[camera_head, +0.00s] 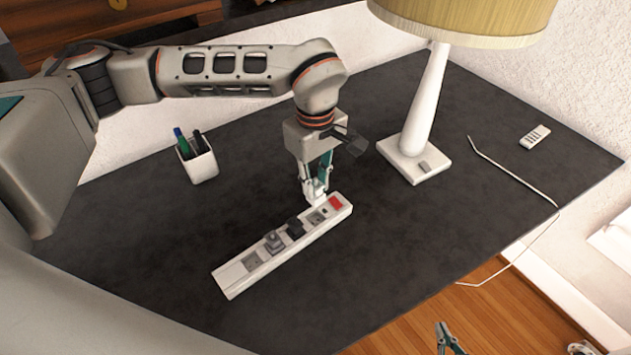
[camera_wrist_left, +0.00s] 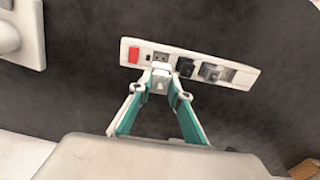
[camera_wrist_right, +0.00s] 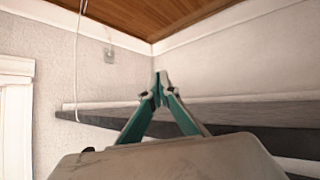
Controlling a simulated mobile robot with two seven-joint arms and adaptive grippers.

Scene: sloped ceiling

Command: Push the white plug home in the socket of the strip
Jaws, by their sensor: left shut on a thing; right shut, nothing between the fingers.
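The white strip (camera_head: 231,279) lies diagonally on the dark table. It has a red switch (camera_head: 335,203) at its far right end, a black plug (camera_head: 295,227) and a grey plug (camera_head: 273,241) in it. An open socket (camera_head: 317,216) shows between the switch and the black plug, and another near the other end. My left gripper (camera_head: 316,192) points down just behind the strip's switch end, shut on the white plug (camera_wrist_left: 160,84). In the left wrist view the plug is beside the socket near the switch; whether it touches is unclear. My right gripper (camera_head: 447,338) is shut and empty, off the table's front edge.
A lamp (camera_head: 423,110) stands behind and right of the strip. A pen cup (camera_head: 199,164) stands at the left. A small remote (camera_head: 535,137) and a thin white cord (camera_head: 510,172) are at the right. The table in front of the strip is clear.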

